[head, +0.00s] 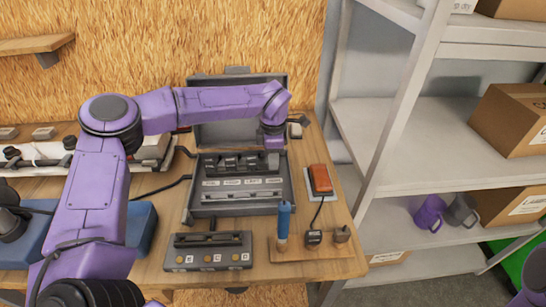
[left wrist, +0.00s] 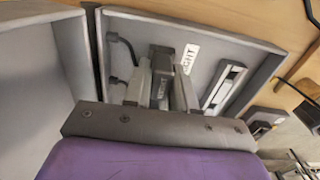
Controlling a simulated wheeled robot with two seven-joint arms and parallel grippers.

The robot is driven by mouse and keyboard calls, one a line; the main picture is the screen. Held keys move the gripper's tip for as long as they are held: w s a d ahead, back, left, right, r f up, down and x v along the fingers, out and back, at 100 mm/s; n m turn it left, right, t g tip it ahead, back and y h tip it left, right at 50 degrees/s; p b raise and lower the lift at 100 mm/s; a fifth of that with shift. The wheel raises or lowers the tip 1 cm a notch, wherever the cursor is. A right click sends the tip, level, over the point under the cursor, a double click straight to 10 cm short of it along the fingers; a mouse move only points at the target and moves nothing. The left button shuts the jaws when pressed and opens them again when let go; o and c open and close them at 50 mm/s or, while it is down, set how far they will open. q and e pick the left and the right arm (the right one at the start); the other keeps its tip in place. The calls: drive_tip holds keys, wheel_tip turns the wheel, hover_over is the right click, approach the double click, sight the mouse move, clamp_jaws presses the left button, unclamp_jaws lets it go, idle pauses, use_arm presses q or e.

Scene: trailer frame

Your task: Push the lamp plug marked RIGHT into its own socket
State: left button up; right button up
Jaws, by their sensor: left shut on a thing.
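The lamp plug (left wrist: 160,85) is dark grey, and its white lettering appears to read RIGHT in the left wrist view. My left gripper (left wrist: 161,82) is shut on it, with a finger on each side. In the head view my left gripper (head: 273,144) reaches down over the right end of the open grey box (head: 189,203). The box holds a row of dark plug or socket shapes (head: 228,163) above white labels (head: 231,182). A white label (left wrist: 190,57) ending in GHT lies beside the held plug. I cannot tell how far the plug is in its socket. My right gripper is not in view.
A grey panel (head: 208,241) with several small marked squares stands in front of the box. A wooden board (head: 300,253) with a blue-handled tool (head: 284,222) is beside it. An orange device (head: 320,180) lies right of the box. Metal shelves (head: 400,185) stand to the right.

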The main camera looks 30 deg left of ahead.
use_arm(q)
drive_tip(key=shift+f, duration=0.2)
drive_tip(key=o, duration=1.2)
drive_tip(key=shift+r, duration=0.15)
wheel_tip(320, 180, up, 7)
drive_tip(key=p, duration=0.6)
